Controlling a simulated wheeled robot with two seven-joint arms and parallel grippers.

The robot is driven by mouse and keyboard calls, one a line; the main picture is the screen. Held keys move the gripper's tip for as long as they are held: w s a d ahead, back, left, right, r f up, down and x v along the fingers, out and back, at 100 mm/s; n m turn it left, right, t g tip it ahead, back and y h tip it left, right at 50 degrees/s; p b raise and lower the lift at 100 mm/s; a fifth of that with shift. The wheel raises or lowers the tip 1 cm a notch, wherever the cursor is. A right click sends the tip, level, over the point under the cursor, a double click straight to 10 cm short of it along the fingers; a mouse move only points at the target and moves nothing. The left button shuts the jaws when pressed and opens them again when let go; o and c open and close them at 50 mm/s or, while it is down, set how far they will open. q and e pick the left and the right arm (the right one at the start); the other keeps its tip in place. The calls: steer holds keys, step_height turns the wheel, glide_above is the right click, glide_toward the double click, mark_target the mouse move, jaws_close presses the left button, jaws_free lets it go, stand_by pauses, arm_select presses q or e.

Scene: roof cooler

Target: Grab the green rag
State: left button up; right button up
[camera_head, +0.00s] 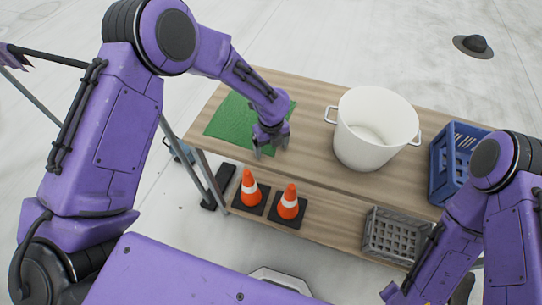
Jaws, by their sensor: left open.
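The green rag (229,122) lies flat on the left part of the wooden table top. My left gripper (270,151) is over the rag's right side near the table's front edge, with its fingers pointing down and apart. The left forearm hides part of the rag. I cannot tell whether the fingertips touch the cloth. My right gripper (398,297) is partly in view at the bottom right, below the table, and the state of its fingers is unclear.
A white pot (372,135) with two handles stands right of the rag. A blue crate (447,160) is at the table's right. The lower shelf holds two orange cones (250,188) and a grey basket (393,237). Bare wood lies between rag and pot.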

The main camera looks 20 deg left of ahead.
arm_select(q)
steer(key=shift+f, duration=0.2)
steer(key=shift+c, duration=0.2)
jaws_close()
step_height(320, 180, up, 39)
steer(key=p, duration=1)
